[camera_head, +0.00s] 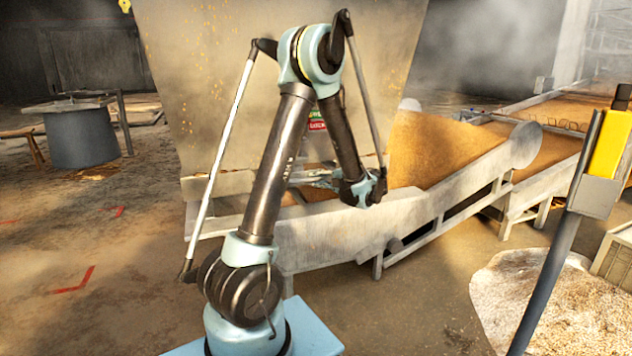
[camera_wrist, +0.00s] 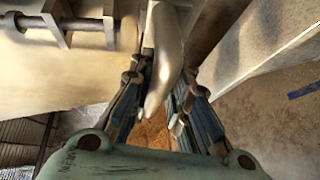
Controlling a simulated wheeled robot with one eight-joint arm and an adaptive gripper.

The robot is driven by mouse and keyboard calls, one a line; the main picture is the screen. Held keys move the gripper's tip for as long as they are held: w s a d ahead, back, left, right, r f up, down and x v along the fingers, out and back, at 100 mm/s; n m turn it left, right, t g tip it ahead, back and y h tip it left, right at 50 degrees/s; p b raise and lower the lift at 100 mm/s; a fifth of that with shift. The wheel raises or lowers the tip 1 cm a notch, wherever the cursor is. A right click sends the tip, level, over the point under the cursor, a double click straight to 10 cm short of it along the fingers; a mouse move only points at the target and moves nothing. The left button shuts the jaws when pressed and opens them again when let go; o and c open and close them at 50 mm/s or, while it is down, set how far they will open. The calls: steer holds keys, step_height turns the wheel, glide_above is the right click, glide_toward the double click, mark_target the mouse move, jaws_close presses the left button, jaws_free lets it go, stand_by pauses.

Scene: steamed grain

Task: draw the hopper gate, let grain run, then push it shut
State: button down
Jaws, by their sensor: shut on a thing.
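The large pale hopper (camera_head: 210,75) with rust specks stands behind my arm in the head view. My gripper (camera_head: 322,178) is low at the hopper's front, partly hidden by my arm. In the wrist view my gripper (camera_wrist: 167,72) is shut on a smooth pale handle (camera_wrist: 164,38), with dark fingers on both sides of it. I take this to be the gate handle; the gate plate itself cannot be made out. Brown grain (camera_head: 440,148) lies heaped on the belt right of the gripper. A patch of grain (camera_wrist: 155,132) shows below the fingers in the wrist view.
A metal conveyor frame (camera_head: 330,235) runs below the hopper. A yellow box on a post (camera_head: 606,145) stands at the right front, near a pale spilled heap (camera_head: 540,300). A grey round tub (camera_head: 82,138) stands at the left. Floor at lower left is open.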

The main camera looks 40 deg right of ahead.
steer(key=shift+s, duration=0.1)
steer(key=s+a, duration=0.2)
steer(key=s, duration=0.6)
steer(key=shift+s, duration=0.15)
stand_by(1.9)
stand_by(5.0)
